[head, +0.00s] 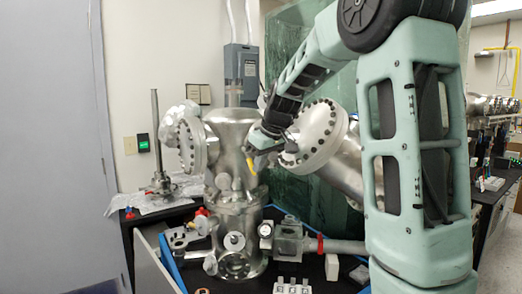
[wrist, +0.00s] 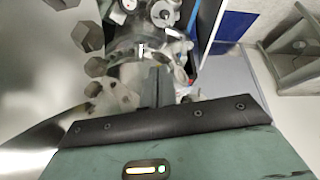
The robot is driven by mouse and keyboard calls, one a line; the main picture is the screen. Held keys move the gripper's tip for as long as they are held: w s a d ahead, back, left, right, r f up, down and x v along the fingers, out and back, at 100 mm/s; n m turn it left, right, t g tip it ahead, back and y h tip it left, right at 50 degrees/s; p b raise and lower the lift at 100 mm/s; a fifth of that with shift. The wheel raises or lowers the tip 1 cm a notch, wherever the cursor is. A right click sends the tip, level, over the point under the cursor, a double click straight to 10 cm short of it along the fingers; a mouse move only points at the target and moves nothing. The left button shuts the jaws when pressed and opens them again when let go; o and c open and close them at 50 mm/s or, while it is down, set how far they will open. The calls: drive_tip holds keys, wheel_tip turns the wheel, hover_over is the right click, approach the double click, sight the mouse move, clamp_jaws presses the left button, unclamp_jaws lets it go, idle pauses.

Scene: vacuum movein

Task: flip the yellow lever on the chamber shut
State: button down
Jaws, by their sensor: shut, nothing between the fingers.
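The steel vacuum chamber (head: 232,150) stands upright left of centre in the head view. The yellow lever (head: 251,166) shows on the chamber's right side, just below the end of my arm. My gripper (head: 254,150) is small and dark there, close to the lever; I cannot tell whether they touch. In the wrist view my gripper (wrist: 157,88) is shut and empty, with shiny chamber metal around its fingertips. I cannot make out the yellow lever in the wrist view.
A large bolted flange (head: 316,135) sits right of my gripper, and another flange (head: 189,145) is on the left. Pipes and a valve block (head: 288,240) lie low in front. A side table (head: 160,205) holds metal parts. A green glass panel (head: 300,70) stands behind.

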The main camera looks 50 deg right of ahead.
drive_tip(key=shift+r+p, duration=0.6)
drive_tip(key=shift+r, duration=0.2)
drive_tip(key=shift+r, duration=0.1)
